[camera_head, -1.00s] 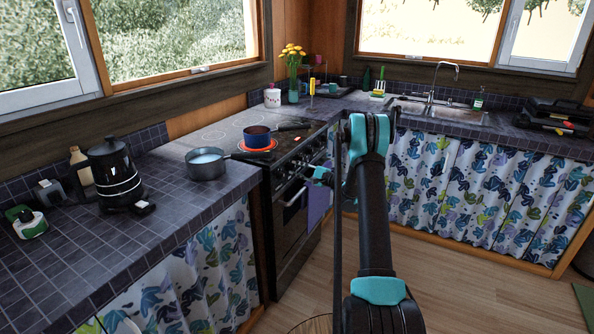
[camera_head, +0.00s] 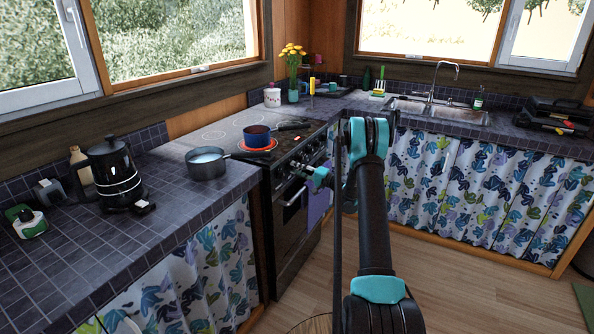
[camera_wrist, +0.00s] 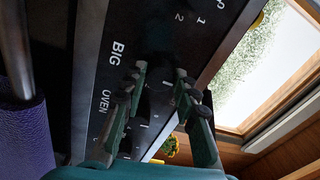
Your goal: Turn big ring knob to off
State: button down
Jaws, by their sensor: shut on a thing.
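The stove's dark control panel (camera_wrist: 150,30) fills the middle of the wrist view, with the printed words BIG and OVEN and number marks. My gripper (camera_wrist: 158,92) is at the panel beside the word BIG, its two fingers closed around a dark knob (camera_wrist: 158,80). The knob is mostly hidden between the fingers, and its pointer cannot be made out. In the head view my gripper (camera_head: 300,168) is at the stove front, small and partly hidden by the knobs and my wrist. A ring (camera_head: 258,146) glows red on the cooktop under a blue pot (camera_head: 257,136).
A grey saucepan (camera_head: 206,162) stands on the tiled counter left of the stove, its handle pointing towards the cooktop. A purple towel (camera_wrist: 22,135) hangs on the oven bar (camera_wrist: 14,50) close to my gripper. The floor right of my arm is clear.

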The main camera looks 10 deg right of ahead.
dwell(0.5)
jog(key=c, duration=1.2)
grip_release()
jog(key=shift+o, duration=0.2)
jog(key=v, duration=1.2)
jog(key=shift+f, duration=0.1)
